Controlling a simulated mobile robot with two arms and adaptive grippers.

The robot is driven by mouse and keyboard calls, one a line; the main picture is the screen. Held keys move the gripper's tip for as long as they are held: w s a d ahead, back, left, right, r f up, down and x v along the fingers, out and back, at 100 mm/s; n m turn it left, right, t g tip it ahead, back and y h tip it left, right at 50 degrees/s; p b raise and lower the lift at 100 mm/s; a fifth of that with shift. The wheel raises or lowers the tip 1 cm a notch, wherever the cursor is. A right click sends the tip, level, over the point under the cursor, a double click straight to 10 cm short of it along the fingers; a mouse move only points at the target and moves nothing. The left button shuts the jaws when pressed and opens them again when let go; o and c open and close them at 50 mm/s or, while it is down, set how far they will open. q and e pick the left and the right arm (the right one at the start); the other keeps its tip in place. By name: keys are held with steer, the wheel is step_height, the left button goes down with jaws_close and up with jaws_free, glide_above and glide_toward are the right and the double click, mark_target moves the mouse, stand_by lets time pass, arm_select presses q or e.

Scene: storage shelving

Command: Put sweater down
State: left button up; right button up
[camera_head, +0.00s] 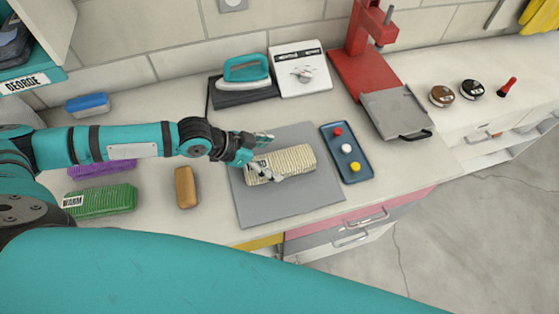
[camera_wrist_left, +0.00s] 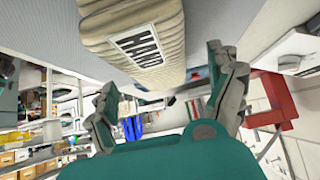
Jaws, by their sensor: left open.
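The cream ribbed sweater (camera_head: 290,163) lies folded on a grey mat (camera_head: 262,212) on the worktop. My left gripper (camera_head: 262,154) is at its left end, with one finger beyond the sweater's far side and the other over its near left part. In the left wrist view, the sweater (camera_wrist_left: 118,22) shows at the top with a dark-lettered label on its end. The fingers of my left gripper (camera_wrist_left: 168,84) stand apart there, one on each side of the sweater's end. I cannot tell whether they touch it. My right gripper is not in view.
An iron (camera_head: 246,72) and white scale-like device (camera_head: 300,76) stand behind; a red press (camera_head: 366,62) is at back right. A tan block (camera_head: 185,187) and green folded cloth (camera_head: 102,202) lie left.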

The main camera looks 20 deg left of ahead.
mark_target(277, 160)
arm_select(q)
steer(key=p+x, duration=0.1)
steer(key=x, duration=0.3)
steer(key=shift+s+f, duration=0.1)
steer(key=c, duration=1.3)
steer(key=shift+c, duration=1.4)
steer(key=shift+r, duration=0.2)
